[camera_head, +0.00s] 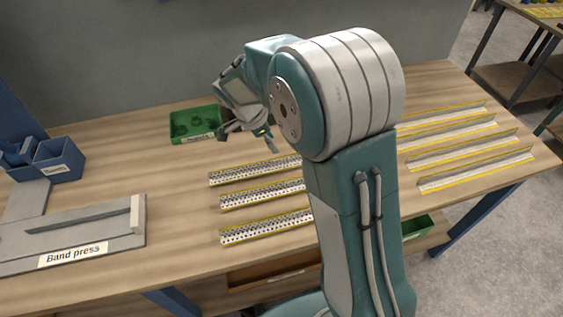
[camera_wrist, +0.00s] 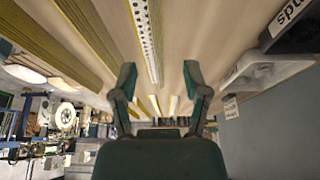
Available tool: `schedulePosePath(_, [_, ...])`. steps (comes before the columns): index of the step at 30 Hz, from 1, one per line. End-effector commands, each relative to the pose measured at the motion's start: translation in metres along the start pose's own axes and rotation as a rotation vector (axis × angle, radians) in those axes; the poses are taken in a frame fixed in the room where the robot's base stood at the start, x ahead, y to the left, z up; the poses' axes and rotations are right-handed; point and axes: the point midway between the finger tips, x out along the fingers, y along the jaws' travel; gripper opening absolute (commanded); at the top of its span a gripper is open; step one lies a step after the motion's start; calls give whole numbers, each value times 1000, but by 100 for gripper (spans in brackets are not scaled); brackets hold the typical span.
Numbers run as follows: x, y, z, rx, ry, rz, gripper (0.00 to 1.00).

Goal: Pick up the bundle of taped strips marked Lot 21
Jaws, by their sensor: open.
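Three perforated pale strips with yellow edges, one of them the front strip (camera_head: 266,227), lie side by side on the middle of the bench. Several plainer yellow-edged strips (camera_head: 476,169) lie to the right, partly behind my arm. No Lot 21 mark is readable on any strip. My gripper (camera_head: 250,136) is above the bench, near the far end of the perforated group. In the wrist view my gripper (camera_wrist: 159,88) is open and empty. A perforated strip (camera_wrist: 148,40) shows beyond the gap between its fingers, apart from them.
The bench (camera_head: 175,220) has bare wood left of the strips. A green tray (camera_head: 195,124) with dark contents stands at the back. A band press (camera_head: 90,232) and blue bins (camera_head: 58,160) are at the left. A grey wall (camera_head: 130,50) rises behind.

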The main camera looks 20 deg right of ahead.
Motion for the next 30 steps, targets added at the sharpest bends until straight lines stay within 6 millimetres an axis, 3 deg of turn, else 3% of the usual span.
schedulePosePath(8, [28,1,1,-2,1,1,60])
schedulePosePath(15, [64,3,1,-2,0,2,60])
schedulePosePath(25, [71,2,2,-2,-1,-2,60])
schedulePosePath(29, [71,2,2,-2,-1,-2,2])
schedulePosePath(30, [71,2,3,-2,-1,-1,0])
